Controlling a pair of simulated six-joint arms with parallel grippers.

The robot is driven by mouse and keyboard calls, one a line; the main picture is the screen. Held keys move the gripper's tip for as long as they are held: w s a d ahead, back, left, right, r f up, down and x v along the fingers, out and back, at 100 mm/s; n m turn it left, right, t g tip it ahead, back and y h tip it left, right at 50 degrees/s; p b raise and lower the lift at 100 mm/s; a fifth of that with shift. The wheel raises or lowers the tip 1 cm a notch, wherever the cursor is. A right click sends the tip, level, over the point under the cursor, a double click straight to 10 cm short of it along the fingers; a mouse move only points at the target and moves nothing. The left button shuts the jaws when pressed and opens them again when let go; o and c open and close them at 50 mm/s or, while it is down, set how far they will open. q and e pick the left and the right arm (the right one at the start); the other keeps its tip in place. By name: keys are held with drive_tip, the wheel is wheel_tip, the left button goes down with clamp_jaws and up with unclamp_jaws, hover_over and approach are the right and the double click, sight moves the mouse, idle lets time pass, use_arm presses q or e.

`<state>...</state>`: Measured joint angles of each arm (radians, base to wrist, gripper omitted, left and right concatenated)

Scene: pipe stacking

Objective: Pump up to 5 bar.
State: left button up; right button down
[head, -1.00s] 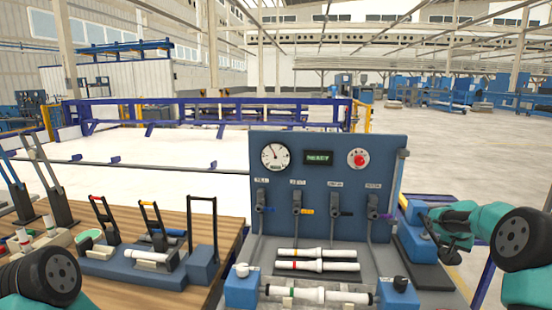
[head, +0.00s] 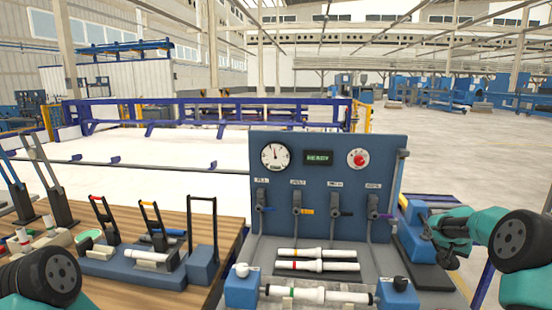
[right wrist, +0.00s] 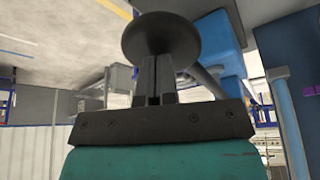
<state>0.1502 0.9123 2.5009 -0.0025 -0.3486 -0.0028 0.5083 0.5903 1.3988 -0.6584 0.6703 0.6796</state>
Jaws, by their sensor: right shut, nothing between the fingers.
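The blue test panel (head: 330,215) stands upright, with a round white pressure gauge (head: 275,156) at its upper left. The gauge needle points roughly upward; its figures are too small to read. A small display (head: 318,157) shows READY in green. A blue pump-like unit (head: 415,212) stands right of the panel. My right gripper (head: 432,234) is beside and partly in front of it. In the right wrist view the fingers (right wrist: 155,78) are shut with nothing between them, and a dark round knob (right wrist: 160,38) lies just beyond their tips. My left gripper is out of view.
A red button (head: 358,158) and several coloured valve levers (head: 297,211) are on the panel. White pipes (head: 318,266) lie on the grey bench, one between two blue clamps (head: 241,288). A wooden table (head: 130,270) with fixtures is at left.

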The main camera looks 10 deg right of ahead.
drive_tip(key=shift+f, duration=0.65)
idle(0.3)
wheel_tip(320, 180, up, 9)
drive_tip(key=shift+s, duration=0.4)
drive_tip(key=shift+a, duration=0.1)
wheel_tip(320, 180, up, 6)
drive_tip(key=shift+f, duration=0.1)
idle(0.8)
